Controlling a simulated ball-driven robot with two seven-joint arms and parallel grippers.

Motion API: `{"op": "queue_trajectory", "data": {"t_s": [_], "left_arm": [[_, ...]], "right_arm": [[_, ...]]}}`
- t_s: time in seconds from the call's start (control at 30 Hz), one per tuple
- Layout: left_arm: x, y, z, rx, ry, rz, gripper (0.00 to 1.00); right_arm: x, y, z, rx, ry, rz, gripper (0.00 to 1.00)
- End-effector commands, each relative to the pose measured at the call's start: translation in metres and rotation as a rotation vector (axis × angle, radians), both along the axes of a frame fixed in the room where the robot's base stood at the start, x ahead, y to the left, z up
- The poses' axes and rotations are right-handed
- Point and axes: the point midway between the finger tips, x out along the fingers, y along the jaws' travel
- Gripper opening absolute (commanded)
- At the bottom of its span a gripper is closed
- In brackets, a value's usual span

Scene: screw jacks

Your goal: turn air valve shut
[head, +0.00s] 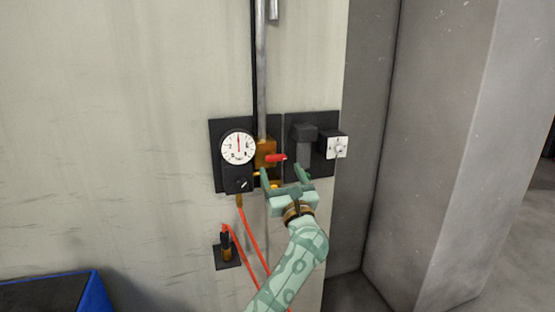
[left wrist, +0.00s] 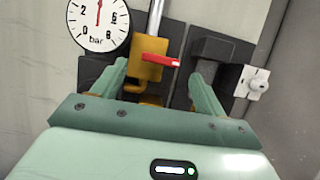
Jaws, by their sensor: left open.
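The air valve is a brass body (head: 265,152) on a dark wall plate, with a red lever handle (head: 276,158) pointing to the right. In the left wrist view the red handle (left wrist: 161,59) lies crosswise in front of the brass body (left wrist: 148,60), in the space between and beyond my fingers. My left gripper (head: 284,174) is open and empty, just below and in front of the handle. It also shows in the left wrist view (left wrist: 162,84) with its fingers spread wide. Whether a finger touches the handle cannot be told. My right gripper is not in view.
A round pressure gauge (head: 238,147) sits left of the valve. A black block (head: 303,146) and a white knob unit (head: 338,147) are to the right. A metal pipe (head: 261,70) runs up. Red hoses (head: 252,245) hang below. A blue-edged bin (head: 50,290) is lower left.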

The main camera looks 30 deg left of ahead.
Motion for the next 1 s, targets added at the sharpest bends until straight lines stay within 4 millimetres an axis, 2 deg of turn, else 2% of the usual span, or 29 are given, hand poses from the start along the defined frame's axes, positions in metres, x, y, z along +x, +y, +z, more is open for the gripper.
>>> {"op": "queue_trajectory", "data": {"t_s": [0.1, 0.23, 0.6, 0.63, 0.77, 0.8, 1.0], "left_arm": [[0.013, 0.016, 0.010, 0.001, 0.000, 0.001, 0.73], [0.023, 0.026, 0.015, 0.002, 0.000, -0.001, 0.73], [0.027, 0.031, 0.016, 0.001, 0.001, -0.001, 0.73], [0.027, 0.031, 0.016, 0.001, 0.001, -0.001, 0.67], [0.027, 0.031, 0.016, 0.001, 0.001, -0.001, 0.31], [0.027, 0.031, 0.016, 0.001, 0.001, -0.001, 0.28], [0.027, 0.031, 0.017, 0.005, 0.006, -0.002, 0.28]], "right_arm": [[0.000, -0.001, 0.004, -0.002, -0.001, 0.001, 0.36], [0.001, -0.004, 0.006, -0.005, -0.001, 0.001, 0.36], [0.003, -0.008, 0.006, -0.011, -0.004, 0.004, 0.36], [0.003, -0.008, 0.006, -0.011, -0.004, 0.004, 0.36], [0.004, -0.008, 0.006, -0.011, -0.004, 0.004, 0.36], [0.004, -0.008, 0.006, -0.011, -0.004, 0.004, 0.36], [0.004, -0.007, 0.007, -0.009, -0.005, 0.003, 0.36]]}}
